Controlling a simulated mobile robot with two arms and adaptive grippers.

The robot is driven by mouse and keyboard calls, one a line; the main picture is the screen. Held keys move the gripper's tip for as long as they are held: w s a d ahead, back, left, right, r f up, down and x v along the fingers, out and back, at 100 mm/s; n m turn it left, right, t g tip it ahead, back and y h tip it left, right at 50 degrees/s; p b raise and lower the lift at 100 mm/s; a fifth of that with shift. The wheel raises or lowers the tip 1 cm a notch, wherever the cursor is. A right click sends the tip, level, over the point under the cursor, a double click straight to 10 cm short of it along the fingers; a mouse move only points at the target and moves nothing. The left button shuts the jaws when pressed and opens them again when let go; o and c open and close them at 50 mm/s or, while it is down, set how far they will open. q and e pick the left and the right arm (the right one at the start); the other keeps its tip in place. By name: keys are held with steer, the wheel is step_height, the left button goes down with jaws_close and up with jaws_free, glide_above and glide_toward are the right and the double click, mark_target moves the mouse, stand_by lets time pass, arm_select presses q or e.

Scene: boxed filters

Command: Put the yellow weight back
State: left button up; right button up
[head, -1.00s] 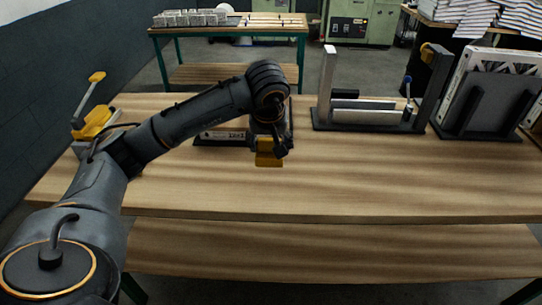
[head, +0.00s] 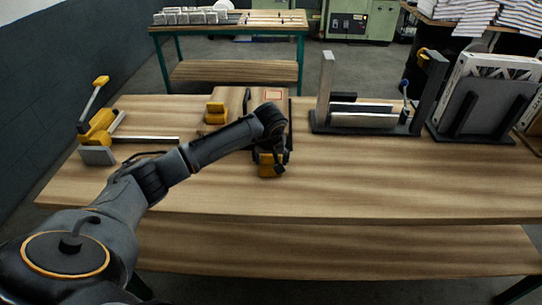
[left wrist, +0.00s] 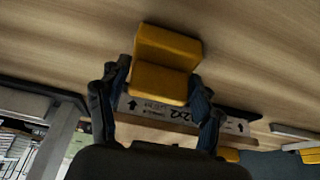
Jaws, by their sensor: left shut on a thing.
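A yellow weight (head: 269,168), stepped like an L, is held between the fingers of my left gripper (head: 270,158) above the front-middle of the bench. The left wrist view shows this weight (left wrist: 165,60) between the two dark fingers, with bare wood beyond it. My left gripper is shut on it. A second yellow block (head: 215,112) stands further back, by a brown cardboard box (head: 235,98) that my arm partly hides. In the left wrist view a printed label strip (left wrist: 165,110) lies behind the fingers. My right gripper is not in view.
A yellow-handled tool (head: 98,125) with a metal bar is at the bench's left end. A dark rack with metal uprights (head: 365,125) and a holder with a framed filter (head: 480,95) stand at the back right. The front of the bench (head: 400,180) is clear.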

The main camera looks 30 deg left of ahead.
arm_select(q)
steer(key=o, duration=1.4)
steer(key=shift+f, duration=0.1)
steer(key=o, duration=0.4)
steer(key=shift+c, duration=0.2)
steer(key=shift+o, duration=0.2)
